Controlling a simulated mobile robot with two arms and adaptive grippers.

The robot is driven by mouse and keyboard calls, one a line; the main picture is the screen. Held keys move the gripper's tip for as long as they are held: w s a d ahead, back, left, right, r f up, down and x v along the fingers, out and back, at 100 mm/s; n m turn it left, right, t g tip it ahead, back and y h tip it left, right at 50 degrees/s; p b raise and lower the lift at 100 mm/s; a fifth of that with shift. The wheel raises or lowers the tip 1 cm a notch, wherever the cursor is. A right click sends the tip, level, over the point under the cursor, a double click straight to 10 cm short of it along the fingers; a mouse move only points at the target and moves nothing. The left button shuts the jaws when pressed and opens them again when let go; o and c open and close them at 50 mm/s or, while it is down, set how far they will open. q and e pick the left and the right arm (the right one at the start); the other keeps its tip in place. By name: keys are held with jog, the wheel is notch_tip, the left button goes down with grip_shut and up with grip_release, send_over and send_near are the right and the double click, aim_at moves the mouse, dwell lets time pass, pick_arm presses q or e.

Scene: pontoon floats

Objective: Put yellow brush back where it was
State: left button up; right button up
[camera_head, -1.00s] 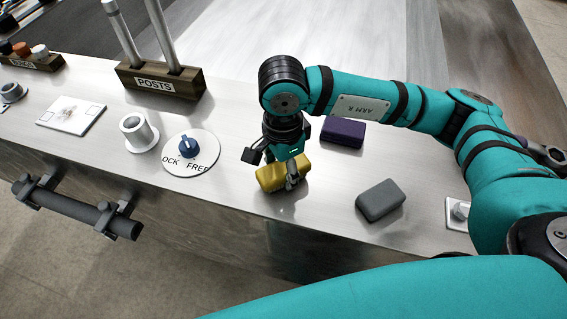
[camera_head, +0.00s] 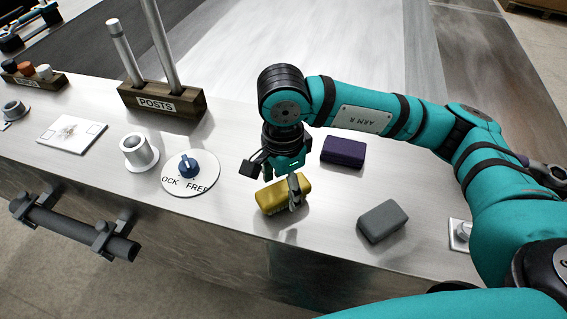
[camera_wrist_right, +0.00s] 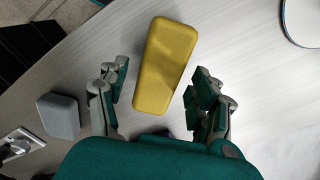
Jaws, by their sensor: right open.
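The yellow brush (camera_head: 278,199) is a rounded yellow block lying on the metal counter, near its front edge. It also shows in the right wrist view (camera_wrist_right: 166,65), lying between and beyond my fingers. My right gripper (camera_head: 282,184) is just above and behind it in the head view, with a finger in front of its right end. In the right wrist view my right gripper (camera_wrist_right: 158,92) is open, its fingers apart on either side of the near end of the brush with gaps. My left gripper does not show.
A purple block (camera_head: 343,151) lies behind and to the right, and a grey block (camera_head: 382,221) to the right. A blue knob (camera_head: 188,167) on a round plate is to the left. A wooden POSTS holder (camera_head: 162,101) with two metal posts stands farther back.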

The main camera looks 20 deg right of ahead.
aim_at(283, 188)
notch_tip(283, 188, up, 10)
jog(key=b, duration=0.2)
dwell(0.5)
